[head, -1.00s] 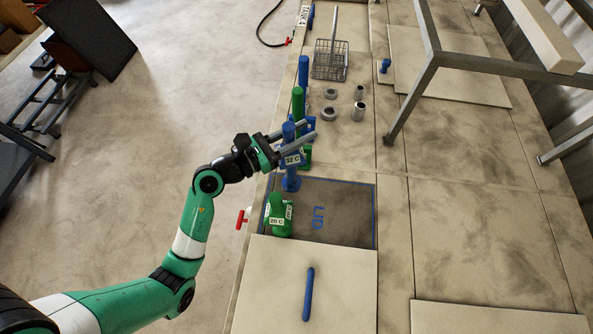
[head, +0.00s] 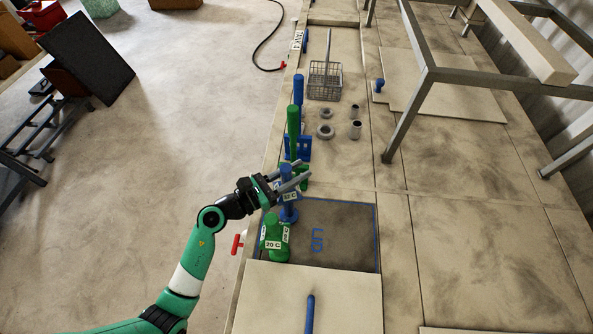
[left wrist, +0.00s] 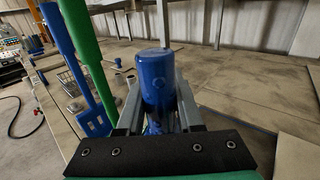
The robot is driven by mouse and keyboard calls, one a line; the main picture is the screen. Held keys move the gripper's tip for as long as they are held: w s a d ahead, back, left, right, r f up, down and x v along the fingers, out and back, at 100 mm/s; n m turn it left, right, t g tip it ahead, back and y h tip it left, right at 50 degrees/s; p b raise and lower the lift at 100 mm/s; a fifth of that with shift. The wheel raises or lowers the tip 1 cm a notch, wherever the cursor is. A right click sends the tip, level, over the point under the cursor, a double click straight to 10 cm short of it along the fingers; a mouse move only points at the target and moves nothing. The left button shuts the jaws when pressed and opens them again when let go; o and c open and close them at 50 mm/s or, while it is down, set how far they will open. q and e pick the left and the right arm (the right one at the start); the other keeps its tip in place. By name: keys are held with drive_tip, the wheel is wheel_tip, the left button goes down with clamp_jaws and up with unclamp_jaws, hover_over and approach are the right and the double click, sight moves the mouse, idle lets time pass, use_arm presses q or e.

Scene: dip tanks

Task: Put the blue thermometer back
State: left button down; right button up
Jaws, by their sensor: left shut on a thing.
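The blue thermometer (head: 287,205) is upright, with a white 32 C label. My left gripper (head: 298,174) is shut on its upper part. Its round blue top (left wrist: 157,75) sits between the fingers in the left wrist view. Its lower end overlaps the left edge of the dark panel marked LID (head: 345,235); I cannot tell whether it touches. A green thermometer (head: 271,230) with a 20 C label stands just nearer, close beside it. My right gripper is not in view.
A green handle (head: 293,122) and a blue slotted tool (left wrist: 93,122) stand just beyond the gripper. A wire basket (head: 324,85) and metal rings (head: 325,131) are farther back. A pale lid with a blue handle (head: 310,312) lies nearest. A grey frame (head: 408,110) stands right.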

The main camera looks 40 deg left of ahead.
use_arm(q)
drive_tip(key=c, duration=0.6)
unclamp_jaws()
drive_tip(key=shift+f, duration=0.1)
drive_tip(key=shift+o, duration=0.2)
drive_tip(key=b+v, duration=0.1)
drive_tip(key=v, duration=1.1)
drive_tip(key=shift+r, duration=0.2)
